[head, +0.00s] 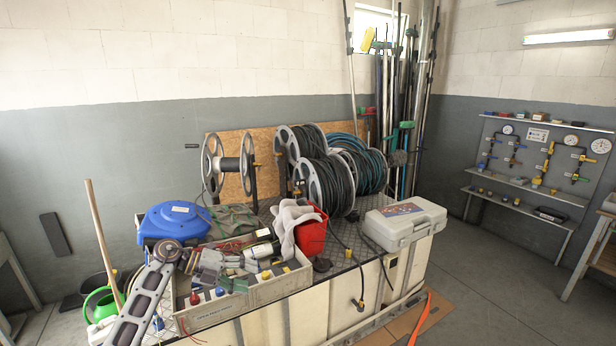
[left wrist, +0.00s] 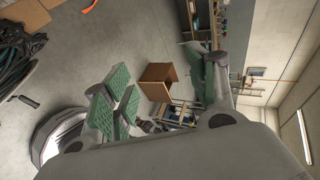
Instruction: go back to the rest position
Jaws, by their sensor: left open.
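My left arm comes in from the lower left of the head view. My left gripper (head: 222,272), grey with green pads, is over the grey open box (head: 215,307) of tools and small parts. In the left wrist view its green-padded fingers (left wrist: 165,85) stand wide apart with nothing between them. Whether the gripper touches anything in the box cannot be told. My right gripper is in neither view.
A blue hose reel (head: 174,221), a red bucket (head: 311,233) with a grey cloth and a grey case (head: 405,222) stand on the bench. Large hose reels (head: 330,183) stand behind. A wooden handle (head: 103,240) rises at left.

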